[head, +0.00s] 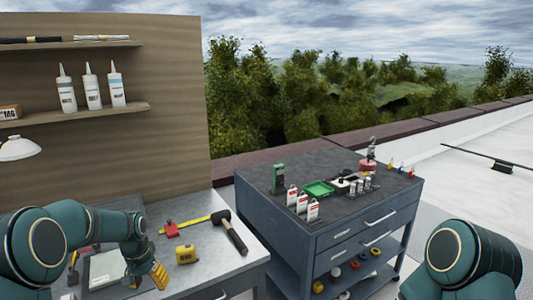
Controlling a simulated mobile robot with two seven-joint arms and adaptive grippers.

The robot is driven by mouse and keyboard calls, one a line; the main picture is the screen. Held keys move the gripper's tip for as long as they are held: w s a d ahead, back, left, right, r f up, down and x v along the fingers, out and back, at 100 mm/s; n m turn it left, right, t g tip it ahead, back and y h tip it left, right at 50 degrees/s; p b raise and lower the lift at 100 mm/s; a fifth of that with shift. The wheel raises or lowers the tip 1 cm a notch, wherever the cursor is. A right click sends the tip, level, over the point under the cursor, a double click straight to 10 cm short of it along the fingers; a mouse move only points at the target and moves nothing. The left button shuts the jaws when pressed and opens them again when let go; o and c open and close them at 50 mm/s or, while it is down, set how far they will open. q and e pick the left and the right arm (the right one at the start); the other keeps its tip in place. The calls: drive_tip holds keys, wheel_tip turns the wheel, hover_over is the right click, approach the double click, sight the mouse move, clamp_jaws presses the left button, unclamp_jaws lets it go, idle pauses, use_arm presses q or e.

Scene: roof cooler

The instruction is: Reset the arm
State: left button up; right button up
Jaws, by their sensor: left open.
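My left arm reaches in from the left over the grey workbench (212,256), bent so that its wrist points down. My left gripper (146,276) is at the bench's front left and shows only small. Its jaws look open, and I see nothing held between them. A yellow object (159,275) is right beside it; I cannot tell whether they touch. A whitish flat item (106,268) lies just left of the gripper, partly behind my arm. Only an upper part of my right arm shows at the lower right; its gripper is out of view.
On the bench lie a hammer (231,233), a yellow tape measure (185,254) and a yellow level-like strip (195,222). A dark tool cart (322,245) stands to the right with several small items on top. Shelves with bottles (91,87) hang on the wooden wall.

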use_arm(q)
drive_tip(key=s+d+f+h, duration=0.2)
drive_tip(key=s+d+f, duration=0.7)
drive_tip(key=d+f, duration=0.4)
drive_tip(key=s+d+f+n, duration=0.1)
drive_tip(key=s+d+f, duration=0.1)
drive_tip(key=s+d, duration=0.3)
drive_tip(key=s+d+f+n+t+h, duration=0.1)
drive_tip(key=s+d, duration=0.3)
drive_tip(key=s, duration=0.7)
drive_tip(key=shift+s+d+f, duration=0.3)
drive_tip(key=shift+d+f, duration=0.05)
drive_tip(key=shift+f, duration=0.3)
